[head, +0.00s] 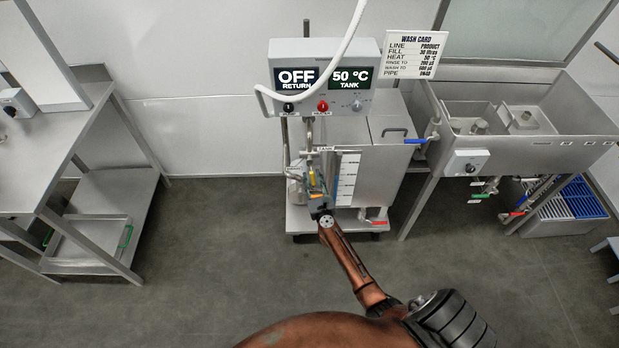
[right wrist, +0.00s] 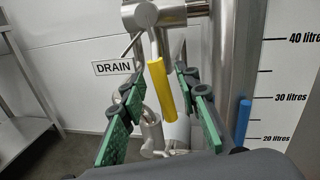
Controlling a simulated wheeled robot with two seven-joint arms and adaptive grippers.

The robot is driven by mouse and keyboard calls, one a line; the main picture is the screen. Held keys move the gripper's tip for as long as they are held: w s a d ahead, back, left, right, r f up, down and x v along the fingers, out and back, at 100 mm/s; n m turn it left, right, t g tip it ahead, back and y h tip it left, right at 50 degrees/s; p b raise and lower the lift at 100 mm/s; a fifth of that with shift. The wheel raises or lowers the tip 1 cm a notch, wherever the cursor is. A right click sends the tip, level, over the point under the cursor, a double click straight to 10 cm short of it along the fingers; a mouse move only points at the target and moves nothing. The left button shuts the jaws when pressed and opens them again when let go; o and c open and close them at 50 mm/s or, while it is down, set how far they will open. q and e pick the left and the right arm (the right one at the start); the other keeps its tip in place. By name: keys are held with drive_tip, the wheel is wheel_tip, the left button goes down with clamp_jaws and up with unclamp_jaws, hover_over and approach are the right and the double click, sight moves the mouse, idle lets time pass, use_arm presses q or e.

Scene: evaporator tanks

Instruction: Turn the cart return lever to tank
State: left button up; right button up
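The cart return lever has a yellow handle (right wrist: 161,90) on a steel pipe valve. In the right wrist view it hangs down, slightly tilted, beside a DRAIN sign (right wrist: 113,67). My right gripper (right wrist: 161,103) is open, with its green-padded fingers to the left and right of the handle and visible gaps on both sides. In the head view my right gripper (head: 318,190) is at the front left of the wash cart (head: 377,165) and hides much of the lever. The cart display (head: 297,82) reads OFF RETURN. My left gripper is not in view.
A steel pipe (right wrist: 221,65) stands close right of the gripper, next to the litre scale (right wrist: 285,85). A white hose (head: 347,40) loops over the cart. A sink (head: 520,120) stands right and a steel table (head: 50,130) left. Floor before the cart is mostly clear.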

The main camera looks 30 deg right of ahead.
drive_tip(key=shift+w+d, duration=0.2)
drive_tip(key=shift+w, duration=0.25)
clamp_jaws()
idle(0.4)
